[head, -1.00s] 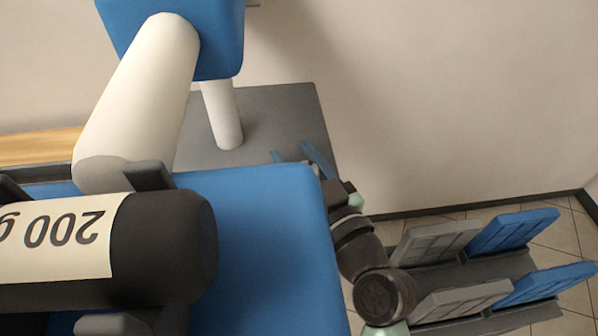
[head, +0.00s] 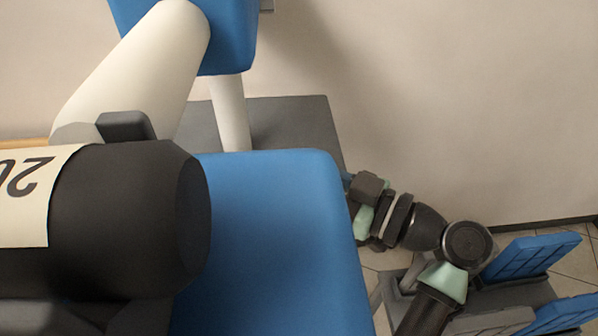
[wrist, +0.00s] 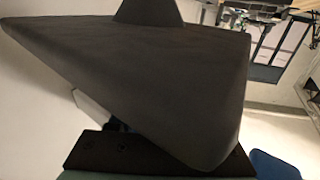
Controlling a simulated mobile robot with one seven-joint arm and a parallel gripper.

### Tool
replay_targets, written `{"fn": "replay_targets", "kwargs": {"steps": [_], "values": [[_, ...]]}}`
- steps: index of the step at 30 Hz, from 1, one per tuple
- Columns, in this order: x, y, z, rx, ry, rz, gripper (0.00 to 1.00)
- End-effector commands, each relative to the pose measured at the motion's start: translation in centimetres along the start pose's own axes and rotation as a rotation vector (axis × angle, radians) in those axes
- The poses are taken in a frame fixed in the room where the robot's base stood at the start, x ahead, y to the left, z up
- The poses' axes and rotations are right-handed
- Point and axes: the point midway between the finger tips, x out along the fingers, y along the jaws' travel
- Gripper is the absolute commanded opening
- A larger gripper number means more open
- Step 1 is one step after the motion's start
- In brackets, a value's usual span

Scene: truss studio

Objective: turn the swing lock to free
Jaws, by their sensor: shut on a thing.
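A large dark wedge-shaped piece (wrist: 165,75), with a stub on its upper edge, fills most of the wrist view. It is very close to the camera, and I take it for the swing lock. In the head view my gripper (head: 352,184) is at the end of my dark and mint-green arm, at the right edge of a big blue block. The block hides most of its fingers. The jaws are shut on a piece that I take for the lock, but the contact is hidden. No marking for free or locked can be read.
The big blue block (head: 270,240) fills the centre. A dark cylinder (head: 130,220) with a pale number label lies at the left. A white tube (head: 135,70) and a white post (head: 231,110) stand behind, by a grey plate (head: 300,125). Blue and grey panels (head: 530,258) are at the lower right.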

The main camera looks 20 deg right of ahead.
Motion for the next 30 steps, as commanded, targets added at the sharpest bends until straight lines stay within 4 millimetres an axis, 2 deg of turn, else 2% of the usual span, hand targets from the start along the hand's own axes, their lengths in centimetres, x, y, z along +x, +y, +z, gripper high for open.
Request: {"fn": "replay_targets", "kwargs": {"steps": [17, 18, 22, 30], "values": [[0.10, -0.10, -0.07, 0.001, 0.001, -0.031, 0.00], [0.10, -0.10, -0.07, 0.001, 0.001, -0.031, 0.56], [0.08, -0.10, -0.04, 0.001, 0.001, -0.030, 0.79], [0.02, -0.09, 0.00, 0.001, 0.000, -0.030, 0.79]]}}
